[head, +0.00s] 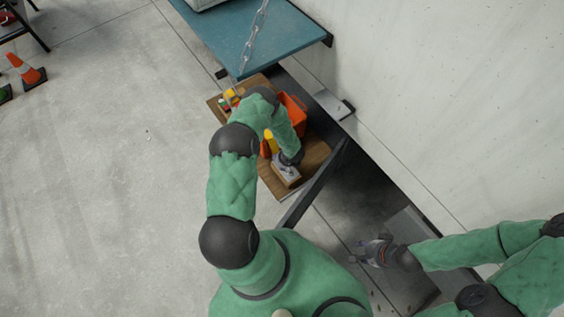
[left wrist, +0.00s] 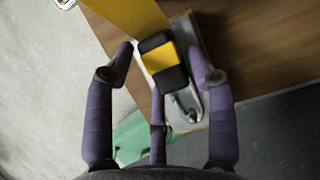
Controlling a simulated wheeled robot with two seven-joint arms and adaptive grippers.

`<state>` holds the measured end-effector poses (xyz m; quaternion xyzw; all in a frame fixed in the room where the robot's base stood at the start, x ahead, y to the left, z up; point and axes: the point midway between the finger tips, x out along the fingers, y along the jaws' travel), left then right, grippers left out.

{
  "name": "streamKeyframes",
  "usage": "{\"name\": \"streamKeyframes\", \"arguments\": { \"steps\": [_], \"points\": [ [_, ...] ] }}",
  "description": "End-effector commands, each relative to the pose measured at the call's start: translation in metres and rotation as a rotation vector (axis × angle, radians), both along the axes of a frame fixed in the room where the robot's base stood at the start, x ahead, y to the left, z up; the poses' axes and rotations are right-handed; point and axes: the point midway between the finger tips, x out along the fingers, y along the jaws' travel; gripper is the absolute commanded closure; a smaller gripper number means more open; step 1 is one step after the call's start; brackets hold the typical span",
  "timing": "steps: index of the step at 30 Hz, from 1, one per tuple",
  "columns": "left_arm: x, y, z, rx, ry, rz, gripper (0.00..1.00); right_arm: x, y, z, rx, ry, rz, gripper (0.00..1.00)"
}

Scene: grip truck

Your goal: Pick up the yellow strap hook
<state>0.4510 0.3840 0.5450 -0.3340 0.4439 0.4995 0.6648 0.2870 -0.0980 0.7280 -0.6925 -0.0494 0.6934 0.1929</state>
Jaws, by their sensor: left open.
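The yellow strap hook (left wrist: 163,62) shows in the left wrist view as a black block with a yellow band, with a shiny metal hook (left wrist: 186,107) below it and a wide yellow strap (left wrist: 128,14) above. My left gripper (left wrist: 164,72) is open, with its purple fingers spread on both sides of the block; I cannot tell whether they touch it. In the head view my left gripper (head: 289,157) is over the wooden board, beside a yellow piece (head: 270,141), and my arm hides part of the area. My right gripper (head: 364,252) is open and empty at the lower right.
The wooden board (head: 313,150) also carries an orange container (head: 293,110) and a small block (head: 286,173). A blue-green shelf (head: 250,35) with a chain stands beyond. A pale wall (head: 450,90) bounds the right. Open concrete floor (head: 110,150) lies left, with a traffic cone (head: 25,70).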

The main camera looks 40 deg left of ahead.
Motion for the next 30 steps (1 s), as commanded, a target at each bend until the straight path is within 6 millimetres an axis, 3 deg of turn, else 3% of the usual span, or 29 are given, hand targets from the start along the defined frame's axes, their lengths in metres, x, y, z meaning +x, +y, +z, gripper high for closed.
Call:
{"name": "streamKeyframes", "arguments": {
  "steps": [3,8,9,20,30],
  "points": [
    [0.0,0.0,0.0,0.0,0.0,0.0,0.44,0.0,0.0,0.0,0.0,0.0,0.0,0.6],
    [0.0,0.0,0.0,0.0,0.0,0.0,0.9,0.0,0.0,0.0,0.0,0.0,0.0,0.6],
    [0.0,0.0,0.0,0.0,0.001,0.0,0.93,0.0,0.0,0.0,0.0,0.0,0.0,0.6],
    [0.0,0.0,0.008,0.0,0.0,0.0,0.93,0.0,0.0,0.002,0.0,0.0,0.0,0.6],
    [0.001,0.001,0.067,0.001,-0.002,-0.001,0.93,0.0,0.0,0.015,0.0,0.0,0.0,0.6]
  ]
}}
